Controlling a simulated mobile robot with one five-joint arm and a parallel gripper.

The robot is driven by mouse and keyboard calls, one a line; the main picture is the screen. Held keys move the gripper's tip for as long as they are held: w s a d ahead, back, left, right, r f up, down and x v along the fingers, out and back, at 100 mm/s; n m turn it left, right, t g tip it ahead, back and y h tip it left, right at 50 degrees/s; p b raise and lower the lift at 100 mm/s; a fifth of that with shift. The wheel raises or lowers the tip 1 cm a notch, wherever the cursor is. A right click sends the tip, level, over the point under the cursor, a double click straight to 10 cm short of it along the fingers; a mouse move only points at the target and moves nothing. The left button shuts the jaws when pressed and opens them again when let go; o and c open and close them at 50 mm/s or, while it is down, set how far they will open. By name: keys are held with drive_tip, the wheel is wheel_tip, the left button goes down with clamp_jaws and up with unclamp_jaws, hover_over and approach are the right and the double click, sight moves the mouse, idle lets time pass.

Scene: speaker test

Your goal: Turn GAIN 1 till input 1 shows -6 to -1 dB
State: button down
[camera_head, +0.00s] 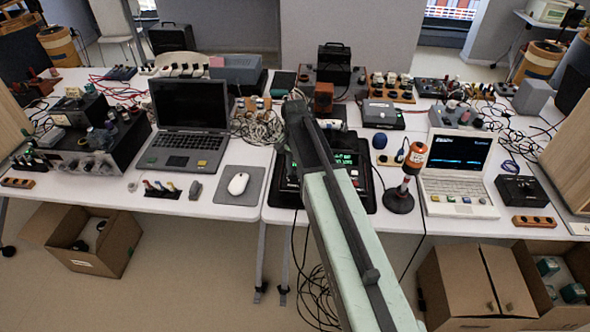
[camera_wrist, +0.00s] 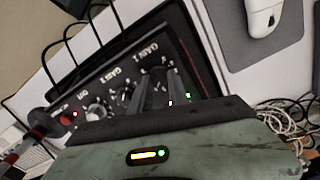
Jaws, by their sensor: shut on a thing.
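The dark audio unit (camera_head: 363,192) stands at the front of the table, partly hidden by my arm in the head view. Its green display (camera_head: 345,158) is lit, too small to read. In the wrist view, its black panel (camera_wrist: 95,84) carries white lettering; GAIN labels show upper right, with a row of knobs below. My gripper (camera_wrist: 157,92) is at the knob by the upper-right GAIN label, apparently GAIN 1 (camera_wrist: 156,73), and is shut on it. The fingers hide most of that knob. Another knob (camera_wrist: 122,97) stands beside it. My fingertips are hidden in the head view.
A white mouse (camera_head: 238,184) on a grey pad (camera_head: 250,197) lies left of the unit. Black cables (camera_wrist: 106,22) run beside the panel.

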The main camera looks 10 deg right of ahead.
sight(295, 172)
drive_tip(key=shift+m, duration=0.3)
drive_tip(key=c, duration=1.3)
unclamp_jaws()
drive_tip(key=shift+o, duration=0.2)
wheel_tip(295, 172, up, 8)
drive_tip(key=p, duration=0.8)
drive_tip(key=shift+f, duration=0.15)
